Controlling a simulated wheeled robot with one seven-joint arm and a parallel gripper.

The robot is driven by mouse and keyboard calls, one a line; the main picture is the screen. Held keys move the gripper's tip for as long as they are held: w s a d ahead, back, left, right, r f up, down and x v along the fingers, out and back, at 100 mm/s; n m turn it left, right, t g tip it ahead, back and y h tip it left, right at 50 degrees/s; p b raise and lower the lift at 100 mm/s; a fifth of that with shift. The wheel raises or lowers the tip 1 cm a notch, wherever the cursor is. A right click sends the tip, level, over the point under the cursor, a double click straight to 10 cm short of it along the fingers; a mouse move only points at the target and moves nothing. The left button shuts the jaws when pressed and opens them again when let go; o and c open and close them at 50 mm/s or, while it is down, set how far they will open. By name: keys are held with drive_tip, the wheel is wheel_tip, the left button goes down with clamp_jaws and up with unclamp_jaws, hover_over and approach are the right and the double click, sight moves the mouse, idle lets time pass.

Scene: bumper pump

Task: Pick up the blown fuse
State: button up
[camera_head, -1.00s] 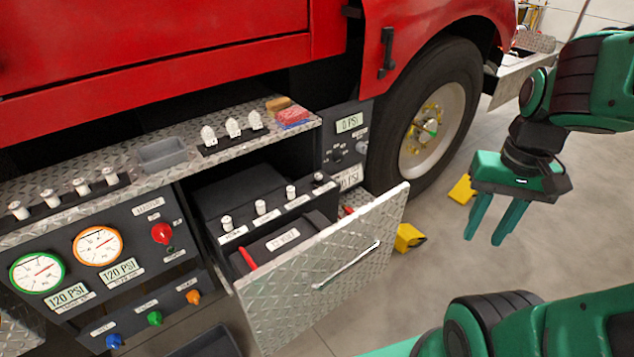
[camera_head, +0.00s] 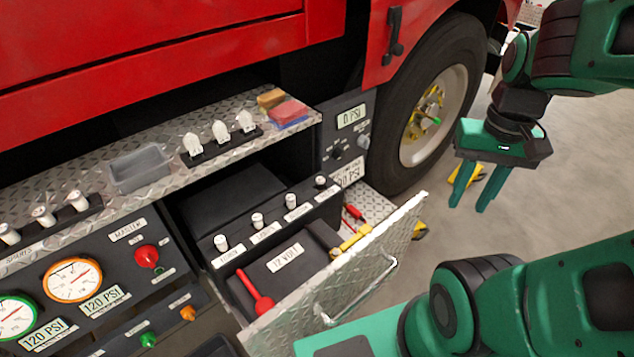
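One fuse (camera_head: 221,243) is at the near left end, others (camera_head: 257,220) (camera_head: 291,201) follow, and a darker-looking one (camera_head: 321,181) is at the far right. I cannot tell from their looks which is blown. More similar capped pieces (camera_head: 43,216) stand in a rack on the ledge at left. My gripper (camera_head: 469,207) is open and empty, fingers pointing down, right of the drawer and apart from everything.
A black 12 volt box (camera_head: 285,262), a red-handled tool (camera_head: 258,292) and a yellow tool (camera_head: 352,240) are in the drawer. A grey tray (camera_head: 140,170), white pieces (camera_head: 220,132) and a red-blue block (camera_head: 288,113) sit on the ledge. The wheel (camera_head: 430,115) stands behind.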

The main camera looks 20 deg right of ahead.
drive_tip(key=shift+s+d, duration=0.1)
drive_tip(key=shift+d, duration=0.05)
drive_tip(key=shift+o, duration=1.4)
drive_tip(key=w+a+n+t, duration=0.3)
drive_tip(key=w+a+n, duration=0.35)
drive_tip(key=w, duration=0.65)
drive_tip(key=n+y, duration=0.9)
drive_tip(key=n, duration=0.2)
approach(320, 178)
drive_tip(key=s+a, duration=0.2)
drive_tip(key=s, duration=0.2)
drive_tip(key=w+d+f+n+t+y, duration=0.2)
drive_tip(key=d+f+t+y, duration=0.1)
drive_tip(key=d+f+y, duration=0.15)
drive_tip(key=shift+x, duration=5.45)
clamp_jaws()
